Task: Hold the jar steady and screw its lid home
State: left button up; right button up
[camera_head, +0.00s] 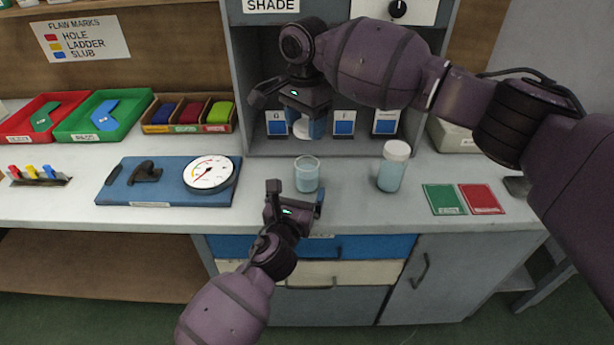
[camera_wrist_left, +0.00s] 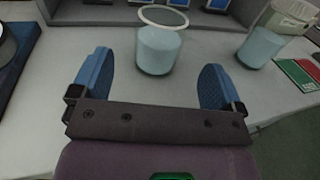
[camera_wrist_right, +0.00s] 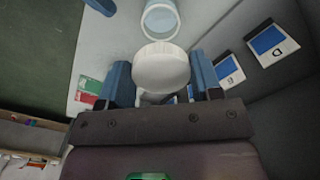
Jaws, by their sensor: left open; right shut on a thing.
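An open glass jar (camera_head: 307,176) with pale blue contents stands upright on the counter. It also shows in the left wrist view (camera_wrist_left: 159,48), where its open rim faces up. My left gripper (camera_head: 297,194) is open just in front of the jar, its blue fingers spread to either side and short of it. My right gripper (camera_head: 288,122) is above and behind the jar, shut on a white round lid (camera_wrist_right: 161,68). In the right wrist view the lid is between the blue fingers, apart from the jar (camera_wrist_right: 160,20) beyond it.
A second jar (camera_head: 393,166) with a white lid on it stands to the right. A blue gauge board (camera_head: 150,192) lies to the left. Green and red cards (camera_head: 443,199) lie at the right. The grey shade booth (camera_head: 250,70) stands behind the jar.

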pick_arm(q)
jog(key=x, duration=0.6)
jog(key=shift+w, duration=0.25)
jog(key=shift+c, duration=0.2)
jog(key=c, duration=1.3)
pick_arm(e)
send_over(305, 153)
jog(key=s, duration=0.3)
jog(key=shift+w+f, duration=0.2)
jog(key=shift+f, duration=2.25)
jog(key=shift+f, duration=0.1)
jog(key=shift+f, duration=0.8)
jog(key=shift+f, duration=0.55)
